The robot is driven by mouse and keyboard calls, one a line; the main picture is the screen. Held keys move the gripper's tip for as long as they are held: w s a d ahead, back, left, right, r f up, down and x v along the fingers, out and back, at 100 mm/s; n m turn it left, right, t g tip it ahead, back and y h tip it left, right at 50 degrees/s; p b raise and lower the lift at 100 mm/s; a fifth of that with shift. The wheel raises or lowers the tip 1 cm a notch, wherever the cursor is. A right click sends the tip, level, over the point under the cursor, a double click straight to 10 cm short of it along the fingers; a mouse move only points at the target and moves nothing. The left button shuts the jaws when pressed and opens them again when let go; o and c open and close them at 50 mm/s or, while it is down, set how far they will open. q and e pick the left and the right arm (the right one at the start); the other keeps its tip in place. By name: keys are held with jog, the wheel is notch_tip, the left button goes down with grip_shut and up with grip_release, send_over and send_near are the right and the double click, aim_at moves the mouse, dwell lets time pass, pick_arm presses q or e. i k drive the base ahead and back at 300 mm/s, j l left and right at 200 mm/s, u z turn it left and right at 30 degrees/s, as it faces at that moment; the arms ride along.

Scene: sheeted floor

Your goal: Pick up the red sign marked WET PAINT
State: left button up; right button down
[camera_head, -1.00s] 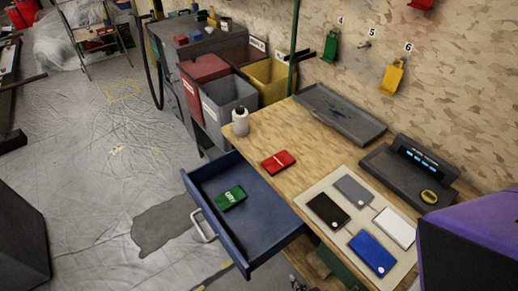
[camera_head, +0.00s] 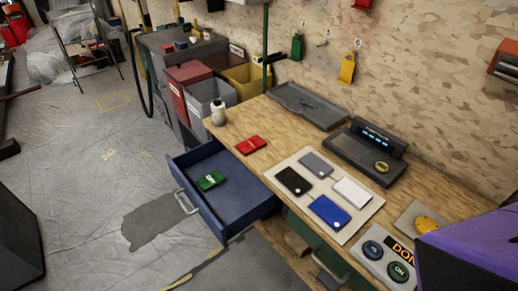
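A small flat red sign (camera_head: 250,145) lies on the wooden workbench near its left edge, just beyond the open drawer. Its white lettering is too small to read. A similar green sign (camera_head: 211,180) lies inside the open blue drawer (camera_head: 225,215); its lettering is not clear either. Neither of my grippers shows in the head view, so whether they are open or shut is hidden.
A white bottle (camera_head: 218,112) stands behind the red sign. A pale board (camera_head: 352,223) with coloured cards lies to the right. A grey tray (camera_head: 308,106), a dark device (camera_head: 365,152) and a button panel (camera_head: 383,262) also occupy the bench. The drawer juts out over the floor.

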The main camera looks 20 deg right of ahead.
aim_at(249, 147)
jog(key=z, duration=1.5)
jog(key=j+z, duration=0.1)
jog(key=j, duration=0.4)
jog(key=i+j+z, duration=0.1)
jog(key=j, duration=0.35)
